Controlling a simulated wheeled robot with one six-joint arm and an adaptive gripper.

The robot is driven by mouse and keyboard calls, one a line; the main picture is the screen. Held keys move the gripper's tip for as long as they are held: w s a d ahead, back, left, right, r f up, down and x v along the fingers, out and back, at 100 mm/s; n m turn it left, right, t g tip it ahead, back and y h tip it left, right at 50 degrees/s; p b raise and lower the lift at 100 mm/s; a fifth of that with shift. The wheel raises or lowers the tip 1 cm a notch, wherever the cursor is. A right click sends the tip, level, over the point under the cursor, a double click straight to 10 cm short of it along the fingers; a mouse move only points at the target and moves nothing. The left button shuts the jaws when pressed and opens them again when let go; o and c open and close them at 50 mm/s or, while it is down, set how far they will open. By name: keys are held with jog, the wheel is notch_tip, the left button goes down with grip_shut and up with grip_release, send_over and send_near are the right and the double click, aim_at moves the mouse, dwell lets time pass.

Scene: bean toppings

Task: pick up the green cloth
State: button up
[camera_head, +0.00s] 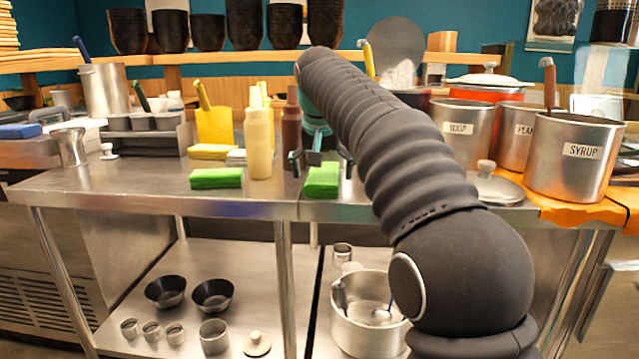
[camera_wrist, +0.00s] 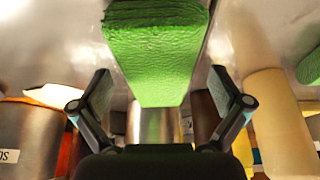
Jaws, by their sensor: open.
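A green cloth (camera_head: 322,181) lies on the steel counter near its front edge. It also shows in the wrist view (camera_wrist: 155,50), at the top centre, ahead of the gap between my fingers. My gripper (camera_head: 320,160) is open and empty above the cloth, with one finger toward each side of it. In the wrist view both fingers of my gripper (camera_wrist: 161,78) are spread apart. I cannot tell whether they touch the cloth. A second green cloth (camera_head: 216,178) lies farther left on the counter, partly showing at the right edge of the wrist view (camera_wrist: 311,66).
A cream bottle (camera_head: 259,146) stands between the two green cloths, and a brown bottle (camera_head: 291,122) stands behind my gripper. Steel pots, including a syrup pot (camera_head: 570,165), stand at the right. A yellow container (camera_head: 214,126) stands at the left. Bare counter (camera_head: 120,185) lies left.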

aim_at(325, 171)
jog(key=c, duration=1.2)
jog(key=shift+r+p, duration=0.3)
jog(key=shift+r, duration=0.2)
jog(key=r+p, duration=0.1)
jog(key=r, duration=0.3)
jog(key=shift+d+p, duration=0.2)
jog(key=shift+p, duration=0.15)
jog(key=s+d+r, duration=0.1)
jog(key=d+r, duration=0.2)
jog(key=d, duration=0.2)
jog(key=s+d+r+p, duration=0.1)
jog(key=d+r, duration=0.2)
jog(key=d, duration=0.3)
jog(key=shift+s, duration=0.4)
